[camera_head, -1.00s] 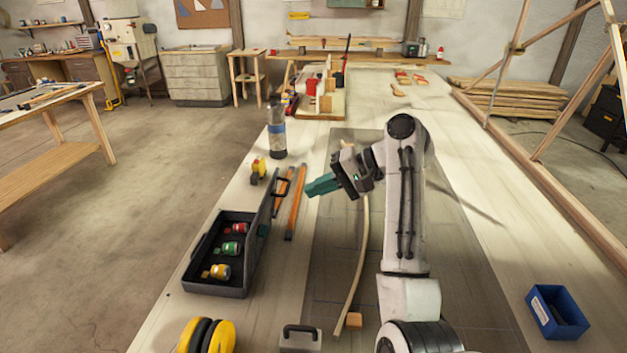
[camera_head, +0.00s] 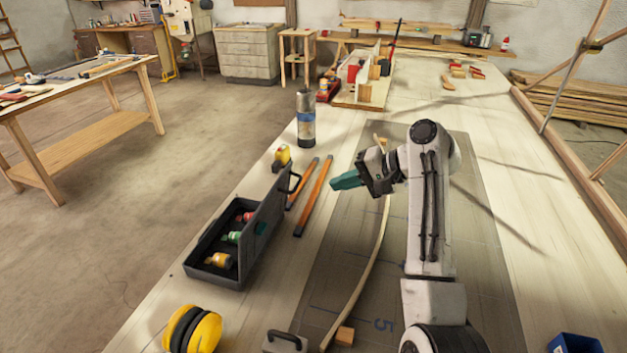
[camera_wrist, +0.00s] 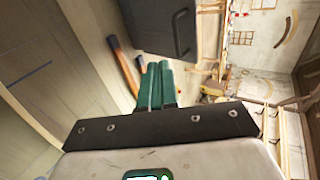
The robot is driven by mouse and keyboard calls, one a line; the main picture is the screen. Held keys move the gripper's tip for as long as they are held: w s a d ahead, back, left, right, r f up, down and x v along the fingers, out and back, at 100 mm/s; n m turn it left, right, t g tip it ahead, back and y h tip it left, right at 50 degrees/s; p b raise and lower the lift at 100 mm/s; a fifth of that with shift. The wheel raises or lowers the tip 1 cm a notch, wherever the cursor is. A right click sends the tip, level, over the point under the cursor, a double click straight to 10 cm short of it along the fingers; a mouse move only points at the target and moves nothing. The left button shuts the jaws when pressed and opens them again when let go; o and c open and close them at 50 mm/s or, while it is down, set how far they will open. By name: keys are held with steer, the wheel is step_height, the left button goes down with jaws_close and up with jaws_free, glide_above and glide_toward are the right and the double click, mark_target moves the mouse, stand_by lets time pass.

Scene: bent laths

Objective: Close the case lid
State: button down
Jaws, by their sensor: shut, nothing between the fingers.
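The dark grey case (camera_head: 215,262) stands on the left part of the bench with its lid (camera_head: 265,217) raised on its right side. A handle is on the lid's outer face near its far end. Several small coloured bottles, among them a green one (camera_head: 231,237), lie in the case. My gripper (camera_head: 334,183) is shut and empty, to the right of the lid and apart from it, its green fingers pointing left. In the wrist view the closed fingers (camera_wrist: 158,66) point toward the lid's outer face with its handle (camera_wrist: 184,34).
Two orange-brown bars (camera_head: 314,205) lie between the lid and my gripper. A bottle with a blue label (camera_head: 306,120) and a yellow tape measure (camera_head: 283,157) stand beyond the case. Yellow-black ear muffs (camera_head: 192,330) lie nearer. A bent lath (camera_head: 375,245) runs beside my arm.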

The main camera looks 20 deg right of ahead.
steer(key=w+a+f+p, duration=0.1)
steer(key=w+a+f, duration=0.1)
steer(key=w+a, duration=0.2)
steer(key=shift+w+a, duration=0.15)
steer(key=shift+a, duration=0.8)
steer(key=shift+w+r, duration=0.1)
steer(key=shift+r, duration=0.05)
